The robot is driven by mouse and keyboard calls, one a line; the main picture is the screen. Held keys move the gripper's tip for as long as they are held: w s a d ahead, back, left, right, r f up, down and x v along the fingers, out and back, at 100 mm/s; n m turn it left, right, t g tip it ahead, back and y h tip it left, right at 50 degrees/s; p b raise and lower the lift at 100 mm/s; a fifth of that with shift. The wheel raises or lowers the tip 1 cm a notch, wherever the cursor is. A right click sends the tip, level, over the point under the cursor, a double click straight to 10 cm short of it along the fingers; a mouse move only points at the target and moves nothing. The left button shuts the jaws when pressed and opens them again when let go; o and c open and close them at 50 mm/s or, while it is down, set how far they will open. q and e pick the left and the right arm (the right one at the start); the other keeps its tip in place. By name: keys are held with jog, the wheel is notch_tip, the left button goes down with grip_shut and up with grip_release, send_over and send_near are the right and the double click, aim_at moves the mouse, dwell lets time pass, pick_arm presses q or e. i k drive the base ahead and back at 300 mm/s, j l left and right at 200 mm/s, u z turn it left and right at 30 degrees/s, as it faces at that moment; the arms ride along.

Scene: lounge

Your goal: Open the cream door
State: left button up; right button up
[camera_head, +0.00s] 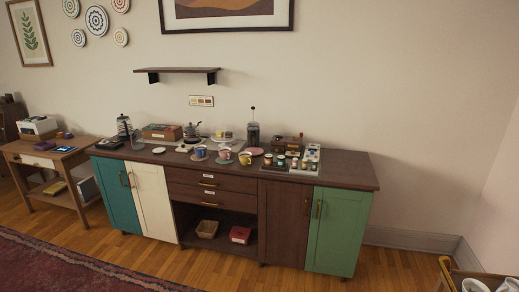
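The cream door (154,200) is on the left part of the dark wood sideboard (350,176), between the teal door and the drawers. It looks shut, flush with the cabinet front. A brass handle (131,179) runs upright near its left edge, close beside the teal door's handle. Neither of my grippers shows in the head view.
A teal door (115,197), a brown door (283,225) and a green door (338,230) flank the drawers (208,181). Cups and coffee things crowd the top. A side table (55,158) stands left. A red rug (60,265) and bare floor lie in front.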

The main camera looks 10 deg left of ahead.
aim_at(148, 183)
jog(key=i+u, duration=0.2)
jog(key=i, duration=0.25)
jog(key=i+l+u, duration=0.2)
jog(key=i, duration=0.25)
jog(key=i+u, duration=0.2)
jog(key=i, duration=0.3)
jog(key=i+j+u, duration=0.15)
jog(key=i+u, duration=0.7)
jog(key=i+j+z, duration=0.45)
jog(key=i, duration=0.3)
jog(key=i+j+z, duration=0.4)
jog(key=i+j, duration=0.25)
jog(key=j, duration=0.1)
